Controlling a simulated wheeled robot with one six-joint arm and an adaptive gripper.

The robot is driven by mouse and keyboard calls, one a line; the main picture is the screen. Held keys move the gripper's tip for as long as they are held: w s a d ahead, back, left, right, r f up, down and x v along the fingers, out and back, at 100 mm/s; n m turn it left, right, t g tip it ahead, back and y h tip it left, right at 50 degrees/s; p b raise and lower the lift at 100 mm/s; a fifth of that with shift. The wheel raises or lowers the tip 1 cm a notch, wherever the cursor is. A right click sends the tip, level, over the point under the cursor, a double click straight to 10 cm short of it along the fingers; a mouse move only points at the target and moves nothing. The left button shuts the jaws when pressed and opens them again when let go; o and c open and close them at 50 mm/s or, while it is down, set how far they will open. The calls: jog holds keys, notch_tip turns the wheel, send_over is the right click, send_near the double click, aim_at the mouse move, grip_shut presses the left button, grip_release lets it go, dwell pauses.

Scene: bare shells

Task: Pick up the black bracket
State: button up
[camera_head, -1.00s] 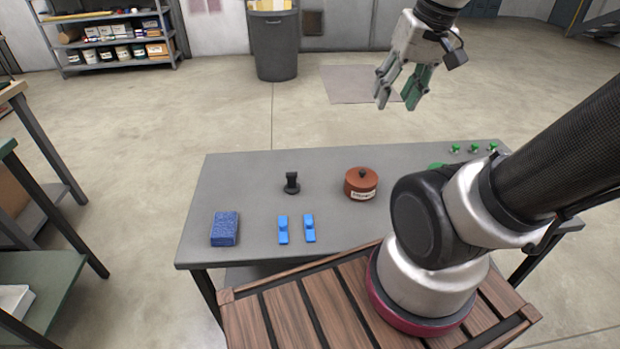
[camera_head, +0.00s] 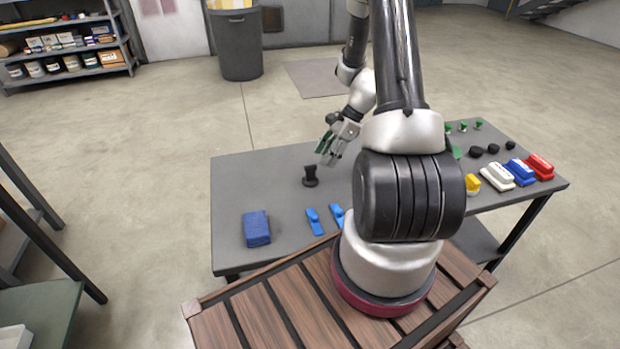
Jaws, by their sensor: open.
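The black bracket (camera_head: 310,176) stands upright on the grey table, left of my arm. It has a small round base and a short post with a wider top. My gripper (camera_head: 327,160) is open and empty, with its fingers pointing down. In the picture it is just above and to the right of the bracket, apart from it. How high it is over the table is hard to tell.
On the grey table (camera_head: 240,180) are a blue sponge-like block (camera_head: 256,228) and two blue clips (camera_head: 314,221). At right are a yellow item (camera_head: 472,184), white (camera_head: 497,176), blue (camera_head: 521,172) and red (camera_head: 540,167) brush-like blocks, and small black and green pieces. My arm hides the middle.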

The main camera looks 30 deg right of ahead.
aim_at(312, 168)
jog(key=x, duration=0.7)
jog(key=shift+w+a+r, duration=0.2)
jog(key=shift+w+a, duration=0.15)
jog(key=shift+a, duration=0.1)
grip_shut()
